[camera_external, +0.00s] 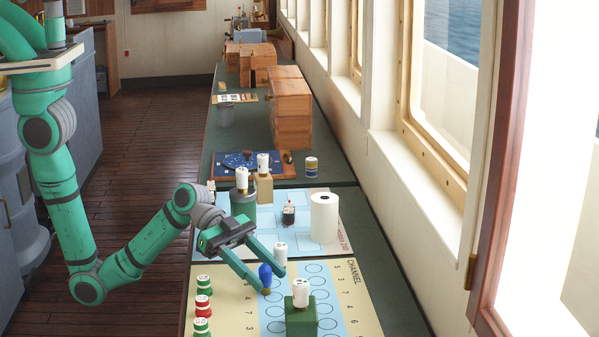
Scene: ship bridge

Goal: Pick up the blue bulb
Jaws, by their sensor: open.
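The blue bulb (265,274) is a small rounded blue piece. It stands on the yellow and light blue channel board (355,318), towards the near end of the long counter. My gripper (275,282) comes down from the upper left with its two long green fingers apart. The left finger tip is right by the bulb and overlaps its lower part in this view. The right finger is to the right, near a white piece (281,253). I cannot tell whether the bulb is between the fingers or touches one of them.
A white-topped piece on a green block (300,315) stands close on the near right. Green and red pieces (203,308) line the board's left edge. A large white cylinder (324,218) and a green cylinder (242,218) stand behind. Wooden boxes (291,112) are farther back.

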